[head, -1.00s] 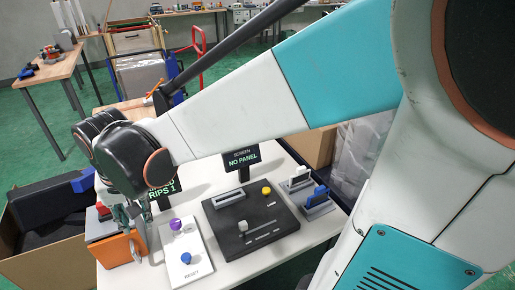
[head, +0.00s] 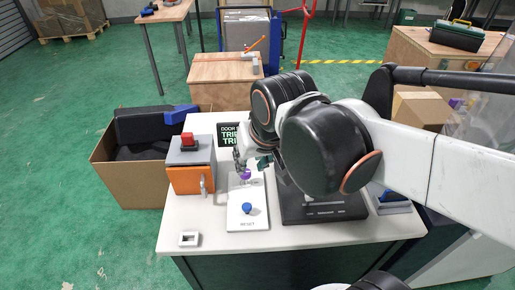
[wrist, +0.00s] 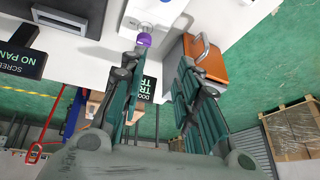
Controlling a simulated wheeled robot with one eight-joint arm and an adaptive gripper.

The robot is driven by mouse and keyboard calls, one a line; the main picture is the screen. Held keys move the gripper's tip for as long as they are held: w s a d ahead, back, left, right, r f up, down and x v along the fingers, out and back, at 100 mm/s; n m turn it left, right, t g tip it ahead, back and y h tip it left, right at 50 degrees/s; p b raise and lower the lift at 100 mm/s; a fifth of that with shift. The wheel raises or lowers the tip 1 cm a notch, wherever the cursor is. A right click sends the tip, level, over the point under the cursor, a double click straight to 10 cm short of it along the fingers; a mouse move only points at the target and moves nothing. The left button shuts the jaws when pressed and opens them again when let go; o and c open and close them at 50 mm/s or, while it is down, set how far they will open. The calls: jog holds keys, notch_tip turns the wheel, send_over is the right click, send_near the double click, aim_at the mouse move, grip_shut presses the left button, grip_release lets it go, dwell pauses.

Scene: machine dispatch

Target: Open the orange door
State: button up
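The orange door (head: 190,180) is the front of a small grey box (head: 190,151) at the left of the white table. It looks shut, with a metal handle (head: 203,188) on its right side. In the wrist view the orange door (wrist: 214,66) and its looped handle (wrist: 203,44) are at upper right, beyond my right finger. My gripper (head: 250,166) is to the right of the door, close to the purple knob, partly hidden by my wrist. In the wrist view my gripper (wrist: 160,62) has its fingers apart with nothing between them. The handle is outside the fingers.
A red button (head: 187,139) tops the box. A white panel (head: 247,218) has a blue button (head: 247,208) and a purple knob (wrist: 145,39). A dark panel (head: 325,212) and a display sign (head: 229,134) are nearby. A cardboard box (head: 136,183) stands left of the table.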

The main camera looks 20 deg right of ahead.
jog(key=shift+n+t, duration=0.9)
jog(key=shift+s+d+f+b, duration=0.35)
jog(key=shift+s+d, duration=0.45)
jog(key=shift+s, duration=0.15)
jog(key=shift+s+d+f+b, duration=0.2)
jog(key=shift+s+d+b, duration=0.15)
jog(key=shift+s+d, duration=0.5)
jog(key=shift+a, duration=0.1)
